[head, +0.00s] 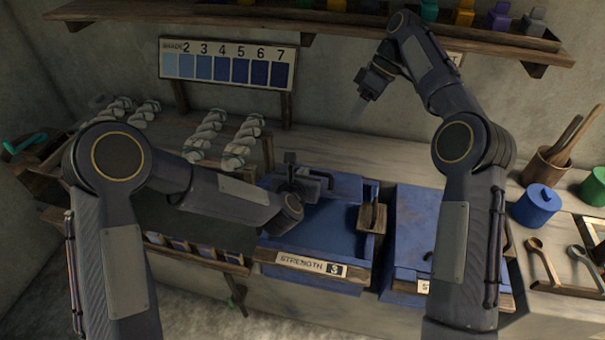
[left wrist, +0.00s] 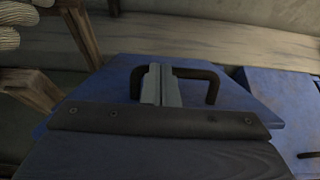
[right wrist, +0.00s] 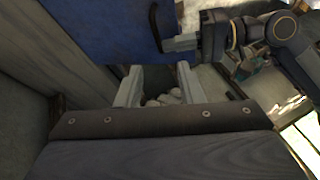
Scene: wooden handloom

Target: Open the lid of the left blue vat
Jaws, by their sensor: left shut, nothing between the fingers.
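The left blue vat (head: 318,284) carries a "STRENGTH 3" label in the head view. Its blue lid (head: 347,187) is at the back of the vat, and the flat blue inside shows in front of it. The lid (left wrist: 110,75) has a dark bar handle (left wrist: 213,88). My left gripper (head: 290,160) is shut and empty at this handle; its fingers (left wrist: 160,84) overlap the handle's left part in the left wrist view. I cannot tell whether they touch. My right gripper (head: 358,112) is open and empty, above and behind the vat; its fingers (right wrist: 160,82) are apart.
The right blue vat (head: 413,225) is covered, close beside the left one. A wooden piece (head: 371,217) sits at the left vat's right rim. White yarn skeins (head: 243,143) hang at left. A shelf (head: 320,22) crosses above. A blue jar (head: 537,206) stands at right.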

